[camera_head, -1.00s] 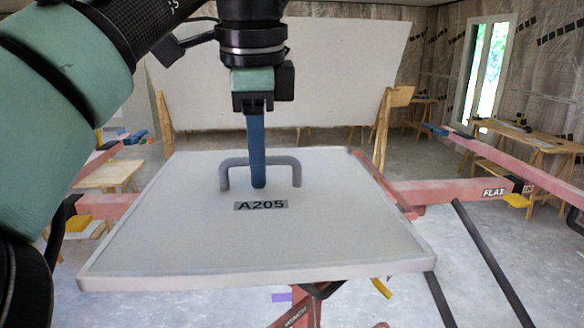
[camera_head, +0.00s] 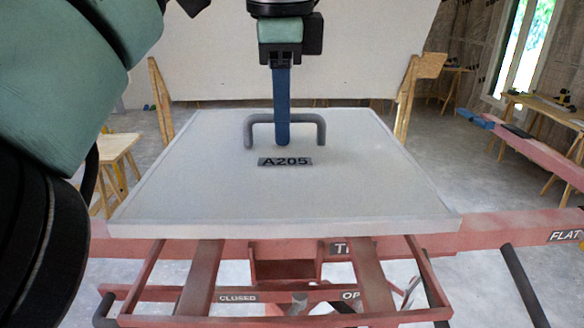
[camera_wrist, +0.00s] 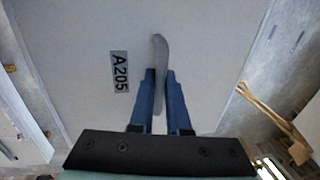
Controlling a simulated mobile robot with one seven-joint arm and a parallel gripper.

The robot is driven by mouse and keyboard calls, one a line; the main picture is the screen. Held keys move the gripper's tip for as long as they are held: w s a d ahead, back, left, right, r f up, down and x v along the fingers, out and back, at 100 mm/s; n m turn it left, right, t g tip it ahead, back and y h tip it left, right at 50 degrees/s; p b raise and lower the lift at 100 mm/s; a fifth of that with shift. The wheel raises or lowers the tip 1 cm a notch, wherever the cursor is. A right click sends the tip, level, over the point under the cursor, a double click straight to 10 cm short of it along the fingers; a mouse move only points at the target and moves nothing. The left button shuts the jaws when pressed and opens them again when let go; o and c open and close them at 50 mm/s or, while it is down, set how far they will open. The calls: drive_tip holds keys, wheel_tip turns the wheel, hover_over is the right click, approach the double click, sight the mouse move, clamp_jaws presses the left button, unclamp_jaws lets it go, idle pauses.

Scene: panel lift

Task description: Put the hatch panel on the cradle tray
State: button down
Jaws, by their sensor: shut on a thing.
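The hatch panel (camera_head: 200,190) is a broad pale grey slab marked A205, seen lying about level in the head view. A grey U-shaped handle (camera_head: 255,119) stands on its top. My gripper (camera_head: 283,143) has its blue fingers shut on the handle. The wrist view also shows the fingers (camera_wrist: 160,73) on either side of the handle (camera_wrist: 161,48). The cradle tray appears to be the red frame (camera_head: 203,275) with slats, below the panel and partly hidden by it. I cannot tell whether the panel touches the frame.
Red lift beams (camera_head: 510,225) extend to the right, with a black rod below. A large pale board (camera_head: 350,70) leans on wooden supports behind the panel. Wooden trestles (camera_head: 117,150) stand at the left and far right. Bare floor shows between them.

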sight(283, 157)
drive_tip(key=shift+w+d, duration=0.1)
drive_tip(key=shift+w, duration=0.1)
drive_tip(key=shift+f, duration=0.3)
wheel_tip(283, 157, down, 5)
drive_tip(key=shift+s+r, duration=0.15)
drive_tip(key=shift+f+p, duration=0.45)
drive_tip(key=shift+f, duration=1.7)
drive_tip(key=shift+f, duration=0.1)
drive_tip(key=c, duration=0.9)
unclamp_jaws()
